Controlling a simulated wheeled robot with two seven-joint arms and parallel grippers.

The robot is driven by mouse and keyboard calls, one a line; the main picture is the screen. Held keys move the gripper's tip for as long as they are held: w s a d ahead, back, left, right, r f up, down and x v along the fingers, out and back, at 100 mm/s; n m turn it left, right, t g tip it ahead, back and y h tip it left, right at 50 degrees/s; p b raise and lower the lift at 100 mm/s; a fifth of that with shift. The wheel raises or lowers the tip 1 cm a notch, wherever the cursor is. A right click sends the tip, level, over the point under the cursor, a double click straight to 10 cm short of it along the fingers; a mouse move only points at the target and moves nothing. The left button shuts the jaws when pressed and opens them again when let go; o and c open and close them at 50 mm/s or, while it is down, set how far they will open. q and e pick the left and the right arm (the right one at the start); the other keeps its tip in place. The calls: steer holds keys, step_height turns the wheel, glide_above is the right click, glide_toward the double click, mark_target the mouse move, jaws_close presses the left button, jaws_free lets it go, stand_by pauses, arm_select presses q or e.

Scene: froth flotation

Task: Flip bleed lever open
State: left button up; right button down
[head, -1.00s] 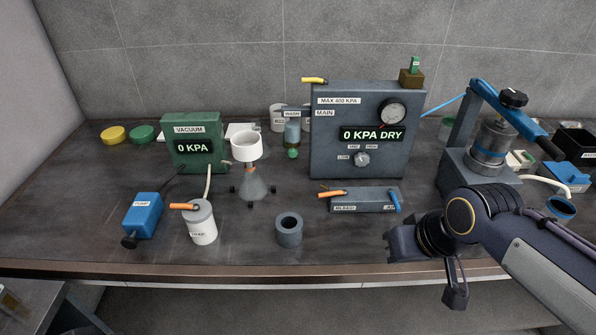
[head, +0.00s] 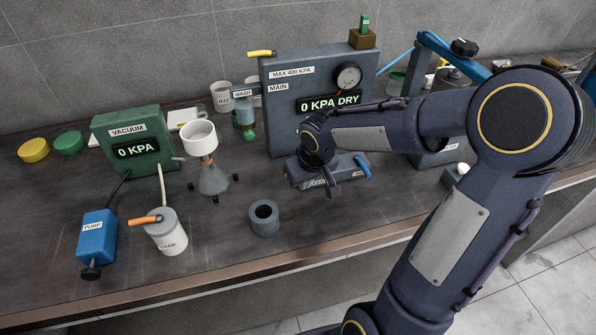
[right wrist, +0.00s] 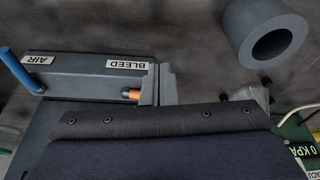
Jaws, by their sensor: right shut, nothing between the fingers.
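The grey bleed block (head: 345,170) sits on the bench below the main panel, and it also shows in the right wrist view (right wrist: 85,72) with its BLEED and AIR labels. The orange bleed lever (right wrist: 131,93) shows only as a short tip in the right wrist view, beside the fingers; in the head view it is hidden behind my arm. My right gripper (right wrist: 158,86) is shut and empty at the BLEED end of the block; I cannot tell whether it touches the lever. In the head view the right gripper (head: 328,190) covers the block's left part. My left gripper is out of view.
The blue air lever (head: 363,165) stands at the block's right end. The main panel (head: 283,105) rises behind and reads 0 KPA DRY. A grey ring (head: 264,221) stands in front left. The funnel flask (head: 213,180) and the trap (head: 167,235) are farther left.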

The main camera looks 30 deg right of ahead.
steer(key=shift+w+f+p, duration=0.15)
steer(key=shift+w+p, duration=0.15)
steer(key=shift+w, duration=1.4)
steer(key=shift+w+a+f+m+b, duration=0.1)
steer(key=shift+w+f+m+b, duration=0.4)
steer(key=shift+b, duration=0.75)
steer(key=shift+w+r+b, duration=0.15)
steer(key=shift+w+b, duration=0.15)
steer(key=shift+b, duration=0.05)
steer(key=shift+w+r, duration=0.15)
steer(key=shift+r, duration=0.25)
